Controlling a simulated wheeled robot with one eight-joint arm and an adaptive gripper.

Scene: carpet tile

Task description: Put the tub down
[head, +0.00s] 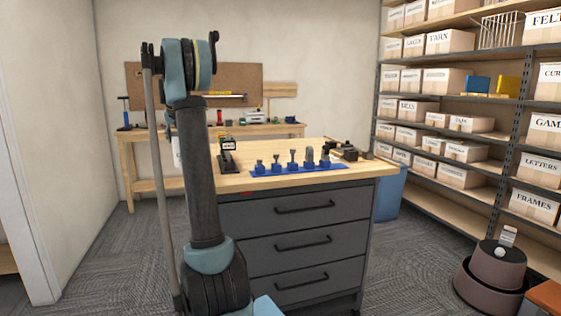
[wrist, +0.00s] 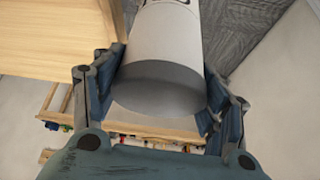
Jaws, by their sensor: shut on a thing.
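The tub (wrist: 168,50) is a pale grey-white cylinder with a dark mark near the upper edge of the wrist view. My gripper (wrist: 165,78) is shut on it, one finger on each side, and its round grey end faces the camera. In the head view a white strip of what looks like the tub (head: 177,152) shows left of my arm, which hides the rest. In the wrist view the wooden worktop (wrist: 50,45) lies to the left of the tub. I see no contact between the tub and a surface.
The drawer cabinet's wooden top (head: 360,172) carries a blue rack (head: 300,168) of small parts, a black tool (head: 226,160) and a dark device (head: 346,152). A back bench (head: 150,133), a blue bin (head: 390,195) and shelves of boxes (head: 450,42) stand around. Carpet is free at left.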

